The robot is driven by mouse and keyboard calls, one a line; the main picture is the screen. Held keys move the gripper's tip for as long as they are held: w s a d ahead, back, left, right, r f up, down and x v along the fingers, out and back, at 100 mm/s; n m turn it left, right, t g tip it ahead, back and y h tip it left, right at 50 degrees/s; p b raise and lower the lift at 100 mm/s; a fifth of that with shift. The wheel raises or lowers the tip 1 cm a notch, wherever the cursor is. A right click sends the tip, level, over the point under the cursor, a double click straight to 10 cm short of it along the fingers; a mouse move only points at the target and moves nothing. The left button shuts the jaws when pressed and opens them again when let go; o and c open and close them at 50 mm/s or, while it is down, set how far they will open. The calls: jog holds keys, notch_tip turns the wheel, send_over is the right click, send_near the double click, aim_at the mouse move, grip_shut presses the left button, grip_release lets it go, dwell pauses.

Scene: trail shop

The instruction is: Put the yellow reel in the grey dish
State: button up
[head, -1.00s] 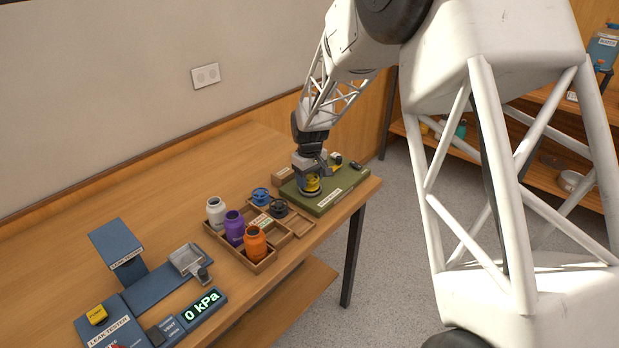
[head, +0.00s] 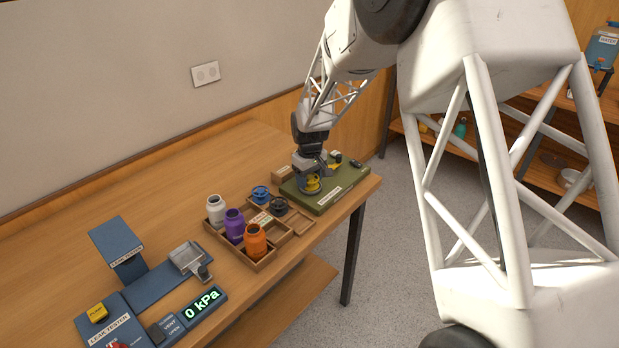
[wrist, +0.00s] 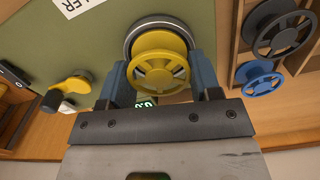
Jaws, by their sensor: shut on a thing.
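The yellow reel (wrist: 158,68) is between the two fingers of my gripper (wrist: 160,85), which is shut on it. In the head view, the reel (head: 313,185) shows low at the fingertips of my gripper (head: 312,178), over the green board. The grey dish (wrist: 133,40) is a round rim on the board, partly hidden behind the reel in the wrist view. The reel overlaps the dish's opening there. I cannot tell whether it touches the dish's floor.
The green board (head: 325,202) carries a yellow crank with a dark knob (wrist: 68,92). Beside it, a wooden tray (head: 266,262) holds white, purple and orange bottles, a blue reel (head: 261,194) and a black reel (head: 279,206). A blue leak tester (head: 150,290) stands at the near left.

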jog(key=shift+f, duration=0.1)
dwell(0.3)
jog(key=o, duration=1.2)
jog(key=shift+r, duration=4.05)
